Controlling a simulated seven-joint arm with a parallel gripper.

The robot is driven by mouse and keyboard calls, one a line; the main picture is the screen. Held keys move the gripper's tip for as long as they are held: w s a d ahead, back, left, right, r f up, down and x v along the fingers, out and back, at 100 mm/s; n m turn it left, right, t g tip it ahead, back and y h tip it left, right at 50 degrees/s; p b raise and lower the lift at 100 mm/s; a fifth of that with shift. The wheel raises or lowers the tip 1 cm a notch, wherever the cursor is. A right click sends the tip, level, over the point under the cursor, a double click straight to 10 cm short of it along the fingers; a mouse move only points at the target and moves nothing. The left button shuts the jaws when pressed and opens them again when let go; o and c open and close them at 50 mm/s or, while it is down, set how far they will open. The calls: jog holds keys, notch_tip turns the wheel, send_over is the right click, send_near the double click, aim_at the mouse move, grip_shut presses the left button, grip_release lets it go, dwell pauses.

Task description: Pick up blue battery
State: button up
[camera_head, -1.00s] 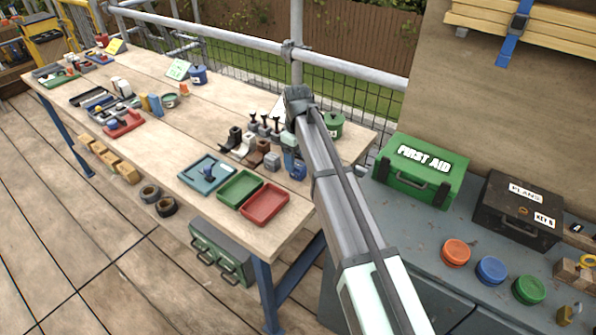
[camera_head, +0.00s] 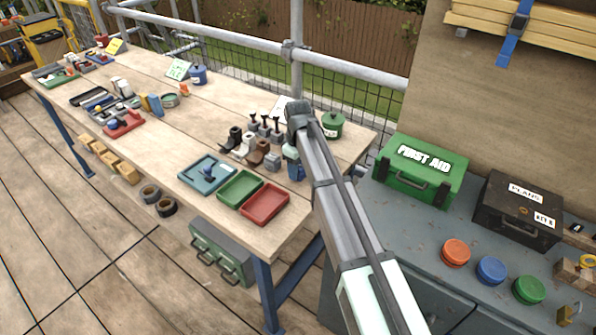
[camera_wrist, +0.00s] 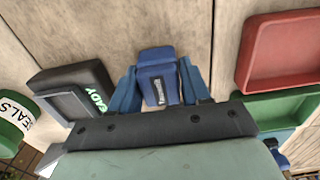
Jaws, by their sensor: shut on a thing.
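The blue battery (camera_wrist: 160,78) sits between the two blue fingers of my gripper (camera_wrist: 160,88) in the wrist view. It has a dark label strip on its upper face. The gripper is shut on it. In the head view my gripper (camera_head: 295,170) is low at the right end of the wooden table, partly hidden by my own arm. The battery cannot be made out apart from the blue fingers there. Whether it touches the table top is not clear.
A red tray (camera_head: 265,203) and a green tray (camera_head: 240,187) lie left of my gripper, with a teal tray (camera_head: 205,173) beyond. Boots and several dark-knobbed stamps stand close behind. A green pot (camera_head: 332,125) stands behind my arm. A dark box marked READY (camera_wrist: 75,88) is beside the battery.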

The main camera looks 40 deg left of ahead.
jog(key=c, duration=0.5)
